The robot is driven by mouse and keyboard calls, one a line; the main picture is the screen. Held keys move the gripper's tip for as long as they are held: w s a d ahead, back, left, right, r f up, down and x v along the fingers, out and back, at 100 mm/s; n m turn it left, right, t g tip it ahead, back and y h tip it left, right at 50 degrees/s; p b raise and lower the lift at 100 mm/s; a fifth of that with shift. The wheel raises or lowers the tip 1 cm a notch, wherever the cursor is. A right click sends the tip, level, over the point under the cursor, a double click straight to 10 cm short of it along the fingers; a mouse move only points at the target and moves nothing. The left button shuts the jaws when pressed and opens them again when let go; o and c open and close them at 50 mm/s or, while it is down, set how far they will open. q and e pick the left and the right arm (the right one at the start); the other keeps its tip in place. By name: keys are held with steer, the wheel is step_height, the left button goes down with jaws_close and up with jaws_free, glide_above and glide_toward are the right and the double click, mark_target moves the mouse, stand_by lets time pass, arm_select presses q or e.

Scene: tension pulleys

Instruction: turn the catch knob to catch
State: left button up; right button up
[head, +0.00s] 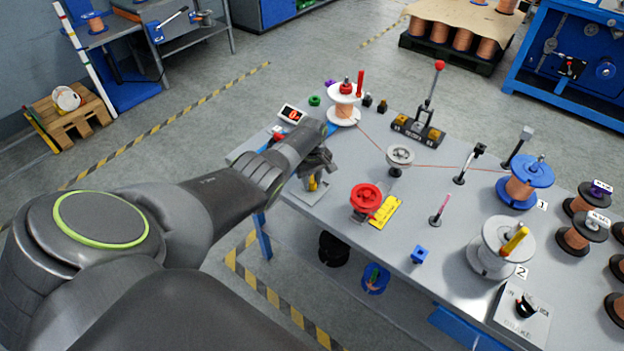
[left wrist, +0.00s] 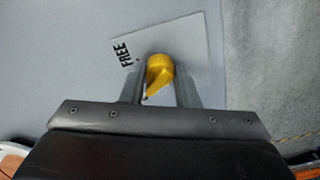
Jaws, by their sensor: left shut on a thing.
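The catch knob (left wrist: 159,72) is yellow with a pointed end and sits on a light plate (left wrist: 190,42) marked FREE at its left. In the left wrist view my left gripper (left wrist: 160,88) is shut on the knob, one finger on each side. The knob's point is directed down and a little left in that view. In the head view the knob (head: 312,184) shows as a small yellow patch below my left gripper (head: 316,168), near the table's left edge. The rest of the plate's lettering is hidden. My right gripper is not in view.
A red handwheel (head: 366,197) with a yellow plate stands right of the knob. A white spool (head: 344,104) with a red top, a grey pulley (head: 400,157) and a red-knobbed lever (head: 432,95) stand behind. A copper wire crosses the table (head: 335,230).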

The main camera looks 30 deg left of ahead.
mark_target(312, 179)
arm_select(q)
steer(key=shift+w+a+r, duration=0.1)
steer(key=shift+r, duration=0.05)
steer(key=o, duration=1)
steer(key=shift+c, duration=0.2)
step_height(312, 179, up, 6)
steer(key=shift+f+p, duration=0.15)
steer(key=shift+p, duration=1.05)
step_height(312, 179, up, 12)
steer(key=shift+f, duration=0.2)
steer(key=shift+f, duration=0.1)
